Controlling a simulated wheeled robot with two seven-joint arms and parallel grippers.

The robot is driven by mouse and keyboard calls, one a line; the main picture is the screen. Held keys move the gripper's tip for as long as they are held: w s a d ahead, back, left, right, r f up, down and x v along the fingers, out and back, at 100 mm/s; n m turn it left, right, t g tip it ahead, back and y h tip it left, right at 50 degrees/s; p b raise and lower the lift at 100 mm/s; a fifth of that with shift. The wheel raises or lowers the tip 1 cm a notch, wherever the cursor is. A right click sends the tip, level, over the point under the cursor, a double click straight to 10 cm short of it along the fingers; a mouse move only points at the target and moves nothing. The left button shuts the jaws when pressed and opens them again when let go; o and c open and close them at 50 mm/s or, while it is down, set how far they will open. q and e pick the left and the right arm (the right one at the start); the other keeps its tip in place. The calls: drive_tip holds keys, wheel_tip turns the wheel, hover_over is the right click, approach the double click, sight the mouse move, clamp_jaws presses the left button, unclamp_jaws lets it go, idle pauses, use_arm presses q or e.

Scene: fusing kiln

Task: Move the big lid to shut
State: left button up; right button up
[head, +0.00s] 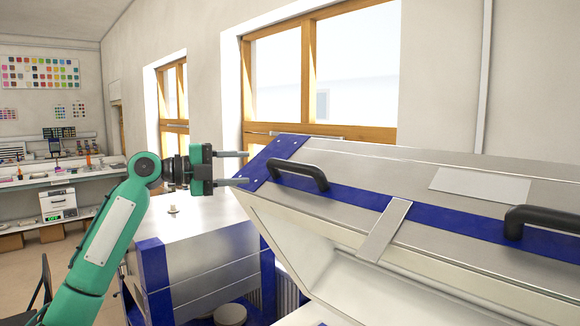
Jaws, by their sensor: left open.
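The big lid (335,166) is a silver metal kiln lid with blue bands, raised and tilted open on the right side of the head view. It has a black handle (298,176) near its left end and another black handle (541,221) at the right edge. The pale inside of the kiln shows below the lid. My left gripper (240,168) is open and empty, its two fingers pointing right at the lid's left corner, left of the near handle. I cannot tell whether the fingers touch the lid. My right gripper is not in view.
A smaller silver and blue kiln box (190,250) stands below my left gripper. A workbench (60,180) with tools and a small white device (58,204) is at the far left. A dark chair (42,288) stands at the lower left. Wood-framed windows line the wall behind.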

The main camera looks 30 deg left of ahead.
sight(285, 165)
use_arm(q)
drive_tip(key=p+x, duration=0.6)
drive_tip(key=x, duration=0.6)
drive_tip(key=shift+r, duration=0.15)
drive_tip(key=shift+w+d, duration=0.3)
drive_tip(key=shift+w, duration=0.15)
drive_tip(key=shift+f, duration=0.2)
clamp_jaws()
